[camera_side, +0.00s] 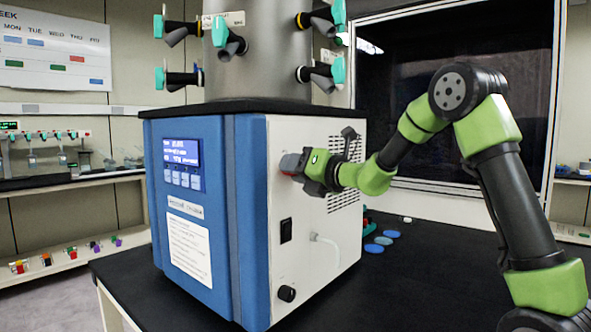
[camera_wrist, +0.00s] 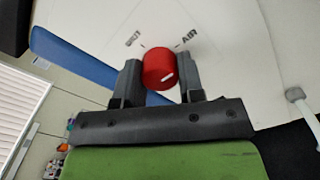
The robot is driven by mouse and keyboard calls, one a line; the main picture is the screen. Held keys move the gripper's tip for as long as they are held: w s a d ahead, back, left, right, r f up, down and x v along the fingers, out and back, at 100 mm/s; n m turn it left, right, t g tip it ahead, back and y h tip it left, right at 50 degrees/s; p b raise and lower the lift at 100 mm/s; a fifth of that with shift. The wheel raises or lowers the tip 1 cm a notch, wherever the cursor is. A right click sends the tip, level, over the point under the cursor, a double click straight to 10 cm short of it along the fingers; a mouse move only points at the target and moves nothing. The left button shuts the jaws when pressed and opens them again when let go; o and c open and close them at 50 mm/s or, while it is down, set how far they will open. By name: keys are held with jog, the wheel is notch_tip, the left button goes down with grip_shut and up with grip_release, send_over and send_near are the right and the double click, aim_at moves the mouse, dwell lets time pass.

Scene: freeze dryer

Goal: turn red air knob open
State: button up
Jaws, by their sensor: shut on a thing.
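The red air knob (camera_wrist: 159,68) sits on the white side panel of the freeze dryer (camera_side: 310,240). In the wrist view it has a white mark on its lower right, with lettering on the panel above it to both sides. My gripper (camera_wrist: 160,80) has one finger on each side of the knob and is shut on it. In the side view my gripper (camera_side: 292,164) reaches the panel from the right and hides most of the knob.
A black switch (camera_side: 286,230), a white hose fitting (camera_side: 316,237) and a black knob (camera_side: 287,293) are lower on the panel. Blue discs (camera_side: 380,241) lie on the black bench (camera_side: 430,290). Valves with teal handles (camera_side: 220,32) ring the steel chamber above.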

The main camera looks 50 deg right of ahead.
jog(key=o, duration=0.9)
jog(key=s, duration=1)
